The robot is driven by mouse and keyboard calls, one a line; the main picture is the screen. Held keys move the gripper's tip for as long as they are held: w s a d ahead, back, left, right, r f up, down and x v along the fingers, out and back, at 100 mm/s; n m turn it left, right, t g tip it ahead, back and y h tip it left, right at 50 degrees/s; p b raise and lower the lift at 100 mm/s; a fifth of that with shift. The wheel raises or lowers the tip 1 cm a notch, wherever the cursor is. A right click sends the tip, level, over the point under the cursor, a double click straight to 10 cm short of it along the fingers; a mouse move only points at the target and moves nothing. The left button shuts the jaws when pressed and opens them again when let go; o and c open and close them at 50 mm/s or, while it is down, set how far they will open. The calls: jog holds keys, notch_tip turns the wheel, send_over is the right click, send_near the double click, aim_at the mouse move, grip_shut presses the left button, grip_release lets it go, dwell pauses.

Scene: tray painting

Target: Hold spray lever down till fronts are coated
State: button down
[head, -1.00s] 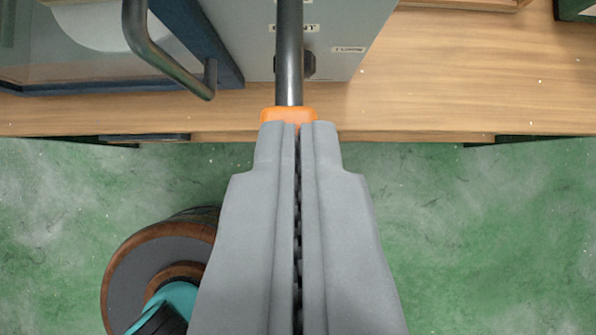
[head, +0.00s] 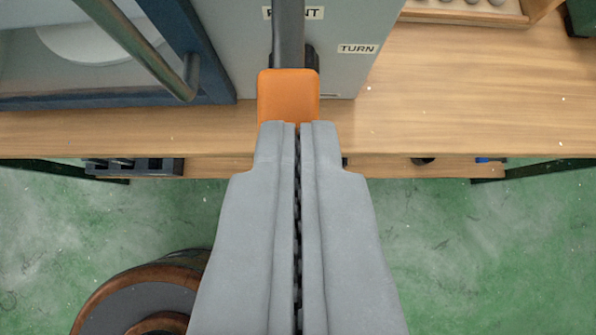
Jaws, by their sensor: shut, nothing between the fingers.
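The spray lever is a dark rod (head: 289,40) with an orange end (head: 288,95). It comes out of the grey panel (head: 225,50), which carries a partly hidden label and a "TURN" label (head: 358,48). My gripper (head: 298,124) is shut and empty, its fingertips at the lower edge of the orange end; I cannot tell whether they press on it. Left of the panel is a blue-framed glass door (head: 215,70) with a metal handle (head: 140,50). A white round thing (head: 90,40) shows behind the glass. No coated fronts can be made out.
The wooden bench (head: 450,90) is clear right of the panel. A wooden rack (head: 455,8) with round pieces is at its back. A lower shelf (head: 400,167) holds small dark items. A round brown-rimmed object (head: 140,290) is at lower left over the green floor (head: 470,250).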

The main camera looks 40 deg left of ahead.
jog(key=shift+f, duration=0.65)
dwell(1.1)
dwell(3.2)
